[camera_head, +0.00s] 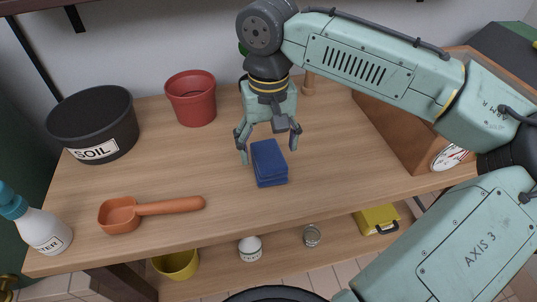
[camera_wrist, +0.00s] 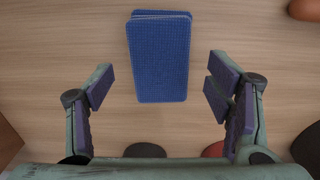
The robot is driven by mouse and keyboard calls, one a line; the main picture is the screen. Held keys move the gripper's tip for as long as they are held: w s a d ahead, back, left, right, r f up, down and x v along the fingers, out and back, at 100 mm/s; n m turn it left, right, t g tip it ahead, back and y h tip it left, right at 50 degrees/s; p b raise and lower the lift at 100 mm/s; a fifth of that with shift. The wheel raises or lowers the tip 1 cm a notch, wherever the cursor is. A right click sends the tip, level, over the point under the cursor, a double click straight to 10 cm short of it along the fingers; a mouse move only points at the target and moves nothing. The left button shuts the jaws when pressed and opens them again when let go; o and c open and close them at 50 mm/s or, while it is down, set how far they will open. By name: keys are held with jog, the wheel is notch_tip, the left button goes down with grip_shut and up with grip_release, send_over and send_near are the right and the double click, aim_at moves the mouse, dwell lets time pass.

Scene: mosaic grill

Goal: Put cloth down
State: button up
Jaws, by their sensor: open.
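The blue folded cloth (camera_head: 269,163) lies on the wooden table (camera_head: 215,178), near its middle. It also shows in the wrist view (camera_wrist: 159,57), where it lies flat on the wood beyond the fingertips. My gripper (camera_head: 268,150) is above and just behind the cloth in the head view. In the wrist view my gripper (camera_wrist: 160,85) has its two fingers spread wide, one on each side, with nothing held between them. A gap of bare wood shows between each finger and the cloth.
A black SOIL pot (camera_head: 94,122), a red pot (camera_head: 191,98), an orange scoop (camera_head: 150,209) and a spray bottle (camera_head: 37,226) stand or lie to the left. A wooden box (camera_head: 400,130) is at right. A lower shelf holds a yellow pot (camera_head: 177,264). Wood around the cloth is clear.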

aim_at(269, 154)
notch_tip(269, 154, up, 8)
jog(key=shift+r, duration=0.15)
jog(key=shift+d, duration=0.1)
